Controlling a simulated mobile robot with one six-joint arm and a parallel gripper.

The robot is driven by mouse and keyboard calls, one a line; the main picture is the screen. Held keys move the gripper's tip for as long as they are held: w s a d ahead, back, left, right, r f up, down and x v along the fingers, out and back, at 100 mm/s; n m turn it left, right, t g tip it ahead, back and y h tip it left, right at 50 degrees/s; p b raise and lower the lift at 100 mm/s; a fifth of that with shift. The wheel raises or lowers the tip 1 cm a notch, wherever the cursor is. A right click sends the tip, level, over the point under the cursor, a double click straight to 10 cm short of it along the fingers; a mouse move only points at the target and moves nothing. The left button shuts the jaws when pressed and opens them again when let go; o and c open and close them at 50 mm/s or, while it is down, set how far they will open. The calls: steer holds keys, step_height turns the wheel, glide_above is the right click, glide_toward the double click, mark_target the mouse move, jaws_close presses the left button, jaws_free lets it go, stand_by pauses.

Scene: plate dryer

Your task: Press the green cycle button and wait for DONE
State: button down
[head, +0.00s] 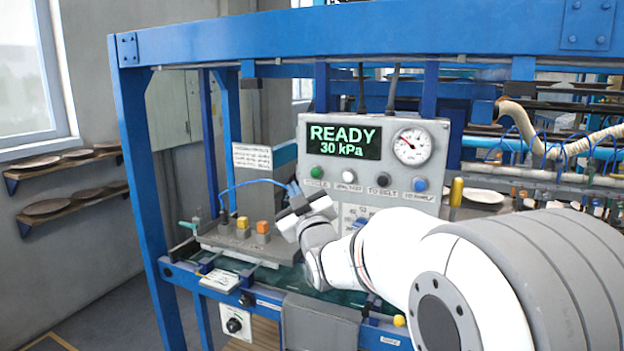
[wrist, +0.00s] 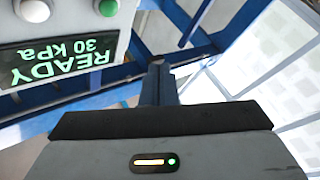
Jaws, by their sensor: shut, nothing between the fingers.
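The grey control panel (head: 300,150) carries a display (head: 345,141) that reads READY and 30 kPa in green. The green button (head: 316,173) sits at the left of a row below the display, above a partly legible label. My gripper (head: 294,188) is shut and empty, just below and left of the green button in the head view; the gap in depth is unclear. In the wrist view the panel appears upside down. The green button (wrist: 107,8) is cut by the top edge there, and the display (wrist: 60,58) reads READY. I see no contact with the button.
White (head: 348,175), black (head: 383,179) and blue (head: 420,185) buttons share the row. A pressure gauge (head: 412,146) is beside the display. A blue frame beam (head: 350,35) crosses above.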

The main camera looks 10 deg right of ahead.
mark_target(313, 180)
steer(key=shift+d+r, duration=0.1)
steer(key=shift+w+d+p, duration=0.5)
steer(key=shift+w+d, duration=0.35)
steer(key=shift+w, duration=0.3)
steer(key=shift+w+d+p, duration=0.55)
steer(key=shift+w+d, duration=0.3)
steer(key=shift+w, duration=0.3)
steer(key=shift+w+d+p, duration=0.5)
steer(key=shift+w+d, duration=0.35)
steer(key=shift+w, duration=0.3)
steer(key=shift+w, duration=0.1)
steer(key=shift+w+d+b, duration=0.2)
steer(key=shift+w+b, duration=0.15)
steer(key=shift+b, duration=0.2)
